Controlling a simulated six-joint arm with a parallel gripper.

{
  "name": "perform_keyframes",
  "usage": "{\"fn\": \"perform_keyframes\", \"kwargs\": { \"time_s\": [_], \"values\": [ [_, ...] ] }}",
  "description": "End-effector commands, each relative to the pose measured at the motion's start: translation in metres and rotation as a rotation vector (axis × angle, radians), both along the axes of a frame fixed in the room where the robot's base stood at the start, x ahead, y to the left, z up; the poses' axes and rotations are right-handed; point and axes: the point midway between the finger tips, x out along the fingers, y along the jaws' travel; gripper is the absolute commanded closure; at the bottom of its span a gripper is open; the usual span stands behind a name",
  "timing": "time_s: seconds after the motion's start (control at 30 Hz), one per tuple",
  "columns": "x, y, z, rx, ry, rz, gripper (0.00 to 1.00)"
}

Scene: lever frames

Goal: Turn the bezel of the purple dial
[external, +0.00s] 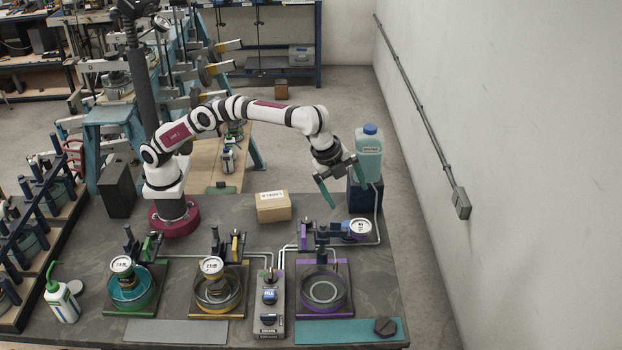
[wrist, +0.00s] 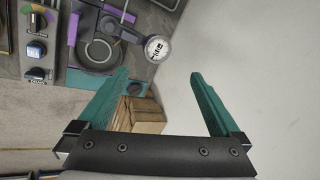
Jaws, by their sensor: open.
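In the wrist view the dial (wrist: 157,48) lies beyond my fingertips, near the top centre. My gripper (external: 352,192) is open and empty, in the air above and behind the dial in the external view. Both teal fingers show in the wrist view (wrist: 158,76), spread wide and apart from the dial.
A green station (external: 135,312) and a yellow station (external: 220,312) stand left of a grey control box (external: 268,305). A cardboard box (external: 273,207) sits behind them. A blue-capped bottle (external: 369,155) stands close behind my gripper. The wrist view shows a wooden crate (wrist: 140,115).

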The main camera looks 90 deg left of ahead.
Motion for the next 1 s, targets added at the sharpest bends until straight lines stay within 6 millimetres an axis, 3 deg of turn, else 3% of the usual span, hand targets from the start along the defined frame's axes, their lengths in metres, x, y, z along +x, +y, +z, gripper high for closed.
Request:
{"fn": "perform_keyframes", "kwargs": {
  "time_s": [0.2,0.3,0.4,0.53,0.63,1.0],
  "values": [
    [-0.013,0.008,0.024,0.349,0.048,-1.04,0.0],
    [-0.018,0.011,0.031,0.491,0.052,-1.421,0.0],
    [-0.022,0.013,0.035,0.591,0.053,-1.67,0.0],
    [-0.023,0.014,0.035,0.645,0.053,-1.804,0.0],
    [-0.017,0.014,0.021,0.649,0.056,-1.815,0.0],
    [0.023,0.012,-0.077,0.648,0.056,-1.811,0.0]
  ]
}}
